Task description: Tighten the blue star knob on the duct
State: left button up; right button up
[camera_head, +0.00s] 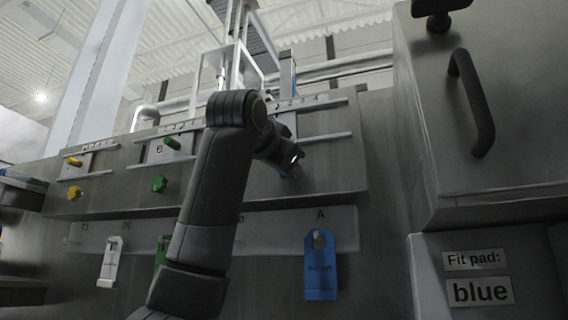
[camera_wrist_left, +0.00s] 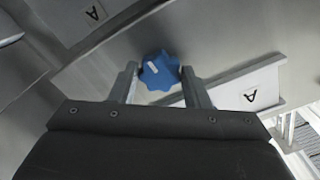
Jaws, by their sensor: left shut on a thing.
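The blue star knob (camera_wrist_left: 160,71) sits on the grey duct face in the left wrist view, with a white mark on its front. My left gripper (camera_wrist_left: 161,84) has one finger on each side of the knob and is shut on it. In the head view my left arm reaches up to the duct panel (camera_head: 345,175), and the left gripper (camera_head: 287,168) is at the panel. The wrist largely hides the knob there. My right gripper is in neither view.
A yellow knob (camera_head: 74,192) and a green knob (camera_head: 158,184) sit left on the panel. A grey cabinet with a dark handle (camera_head: 472,103) stands right, above a "Fit pad: blue" label (camera_head: 480,291).

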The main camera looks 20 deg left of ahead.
pick_arm(q)
jog(key=shift+w+f+m, duration=0.1)
jog(key=shift+f+m, duration=0.05)
jog(key=shift+m, duration=0.45)
jog(key=o, duration=1)
jog(key=shift+c, duration=0.2)
jog(key=s+b, duration=0.7)
jog(key=s, duration=1)
jog(key=shift+s+a, duration=0.25)
jog(key=shift+a, duration=0.05)
jog(key=shift+r, duration=0.2)
